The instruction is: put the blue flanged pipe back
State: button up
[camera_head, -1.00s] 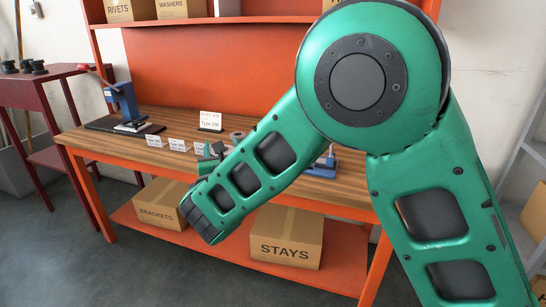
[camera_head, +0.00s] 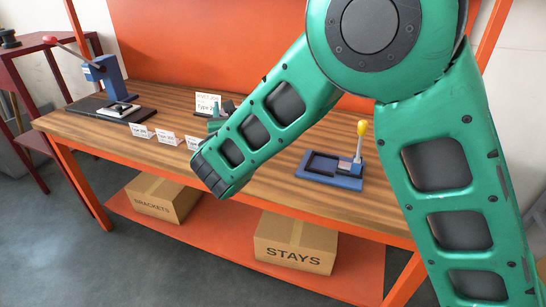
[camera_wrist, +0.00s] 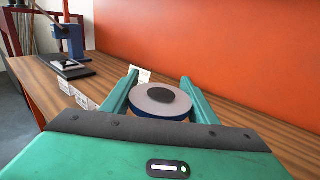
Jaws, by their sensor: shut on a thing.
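The blue flanged pipe (camera_wrist: 161,112) shows in the wrist view as a grey round face with a dark centre and a blue rim. My gripper (camera_wrist: 160,92) is shut on it, with one green finger on each side. Its lower part is hidden by my gripper body. In the head view my arm hides the pipe, and only a bit of my gripper (camera_head: 214,112) shows above the wooden bench (camera_head: 270,190).
A blue press with a red handle (camera_head: 112,72) stands at the bench's left. A blue fixture with a yellow-knobbed lever (camera_head: 330,172) sits right of my arm. Small cards (camera_head: 166,138) and a larger sign (camera_head: 207,103) stand between.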

jog(key=w+d+f, duration=0.5)
jog(key=d+f, duration=0.5)
jog(key=d, duration=0.1)
jog(key=shift+w+f, duration=0.3)
jog(key=shift+f, duration=0.1)
jog(key=shift+f, duration=0.1)
jog(key=o, duration=1.5)
jog(key=shift+s, duration=0.1)
jog(key=v, duration=1)
jog(key=shift+s+a+f, duration=0.1)
jog(key=shift+s+a, duration=0.05)
jog(key=shift+s, duration=0.1)
jog(key=shift+s+d, duration=0.25)
jog(key=shift+s, duration=0.4)
